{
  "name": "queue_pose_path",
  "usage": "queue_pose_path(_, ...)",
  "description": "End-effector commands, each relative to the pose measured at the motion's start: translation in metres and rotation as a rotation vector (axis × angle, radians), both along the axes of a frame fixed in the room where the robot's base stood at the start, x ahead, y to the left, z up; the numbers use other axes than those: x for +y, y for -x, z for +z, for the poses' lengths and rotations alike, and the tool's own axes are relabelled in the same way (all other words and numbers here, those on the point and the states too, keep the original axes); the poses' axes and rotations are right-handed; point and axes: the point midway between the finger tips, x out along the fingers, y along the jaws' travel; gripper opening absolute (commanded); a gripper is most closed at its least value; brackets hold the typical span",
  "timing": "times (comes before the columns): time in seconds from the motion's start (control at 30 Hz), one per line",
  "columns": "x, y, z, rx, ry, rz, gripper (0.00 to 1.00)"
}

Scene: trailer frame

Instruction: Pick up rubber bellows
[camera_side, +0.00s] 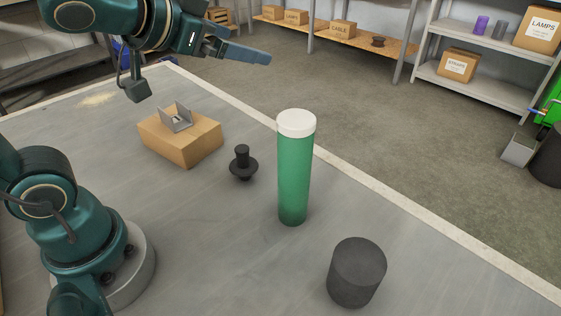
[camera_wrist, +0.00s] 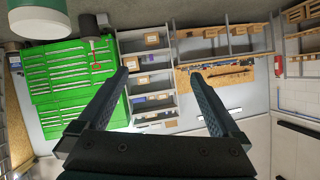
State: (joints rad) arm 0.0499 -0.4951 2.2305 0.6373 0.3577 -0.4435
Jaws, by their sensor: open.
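A small black flanged piece with a narrow upright stem (camera_side: 243,164), which looks like the rubber bellows, stands on the grey table between a cardboard box and a green cylinder. My gripper (camera_side: 262,56) is raised above the table at the top of the side view, pointing right, well above and apart from the black piece. In the wrist view my gripper (camera_wrist: 161,72) shows two spread fingers with nothing between them. The black piece is not visible in the wrist view.
A tall green cylinder with a white cap (camera_side: 296,165) stands right of the black piece. A dark grey cylinder (camera_side: 357,272) stands nearer the front. A cardboard box (camera_side: 180,144) bears a grey metal bracket (camera_side: 175,117). Shelves (camera_side: 470,86) stand behind.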

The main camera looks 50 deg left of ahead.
Motion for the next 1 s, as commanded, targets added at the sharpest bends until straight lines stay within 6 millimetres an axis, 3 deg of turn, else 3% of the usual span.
queue_pose_path(0.1, -0.032, -0.027, 0.011, -0.133, -0.027, -0.186, 1.00)
queue_pose_path(0.23, -0.083, -0.036, 0.010, -0.209, -0.007, -0.456, 1.00)
queue_pose_path(0.4, -0.144, -0.014, -0.011, -0.174, 0.078, -0.804, 1.00)
queue_pose_path(0.5, -0.168, 0.007, -0.026, -0.111, 0.133, -0.968, 1.00)
queue_pose_path(0.73, -0.197, 0.062, -0.056, 0.080, 0.256, -1.255, 1.00)
queue_pose_path(1.0, -0.197, 0.063, -0.101, 0.090, 0.266, -1.253, 1.00)
